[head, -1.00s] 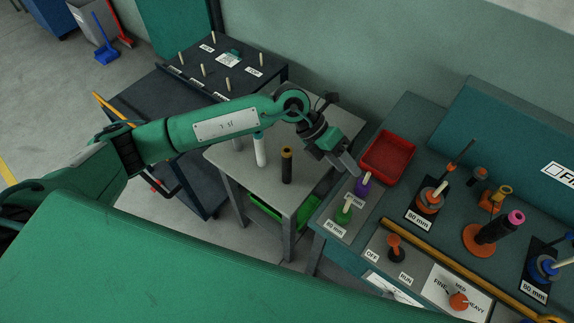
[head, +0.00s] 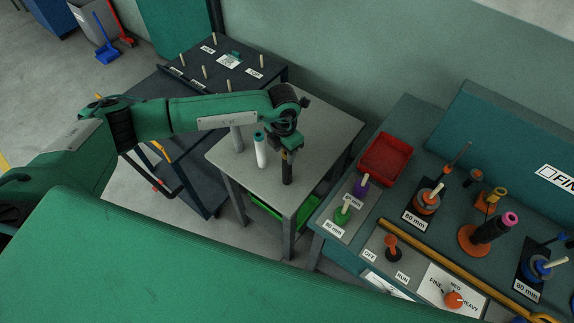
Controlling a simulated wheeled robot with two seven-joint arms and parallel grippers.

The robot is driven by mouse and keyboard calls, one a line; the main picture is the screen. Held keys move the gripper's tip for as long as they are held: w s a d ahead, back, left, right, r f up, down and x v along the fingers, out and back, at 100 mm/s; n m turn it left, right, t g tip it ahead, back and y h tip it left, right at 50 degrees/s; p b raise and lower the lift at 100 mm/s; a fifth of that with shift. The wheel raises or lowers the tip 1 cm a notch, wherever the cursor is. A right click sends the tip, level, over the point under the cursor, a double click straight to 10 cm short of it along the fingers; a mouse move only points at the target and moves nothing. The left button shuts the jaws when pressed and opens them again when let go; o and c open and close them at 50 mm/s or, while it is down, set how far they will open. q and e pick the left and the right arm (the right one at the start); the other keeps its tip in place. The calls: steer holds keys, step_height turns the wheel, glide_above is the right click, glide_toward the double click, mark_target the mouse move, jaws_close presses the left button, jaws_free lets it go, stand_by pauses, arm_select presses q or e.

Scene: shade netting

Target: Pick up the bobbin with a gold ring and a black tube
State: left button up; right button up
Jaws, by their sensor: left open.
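The bobbin with a black tube (head: 288,174) stands upright on the grey side table (head: 330,133). Its gold top is mostly hidden behind my left gripper. My left gripper (head: 287,153) points down right at the top of this bobbin and is open. I cannot tell whether the fingers touch it or stand around it. A white bobbin with a teal top (head: 261,154) stands just left of it. A grey bobbin (head: 237,140) stands further left, partly under my left arm. My right gripper is not in view.
A dark cart with pegs (head: 225,62) stands behind the side table. To the right, a teal workbench (head: 405,115) carries a red tray (head: 386,158), green (head: 342,216) and purple (head: 361,189) spools, and a pink-topped black bobbin (head: 492,230). The side table's right part is clear.

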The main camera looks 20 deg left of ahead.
mark_target(284, 161)
arm_select(q)
step_height(284, 161, down, 4)
steer(key=p, duration=0.2)
steer(key=shift+f+p, duration=0.2)
steer(key=shift+p, duration=0.1)
steer(key=shift+d+f, duration=0.1)
steer(key=shift+f, duration=0.5)
jaws_close()
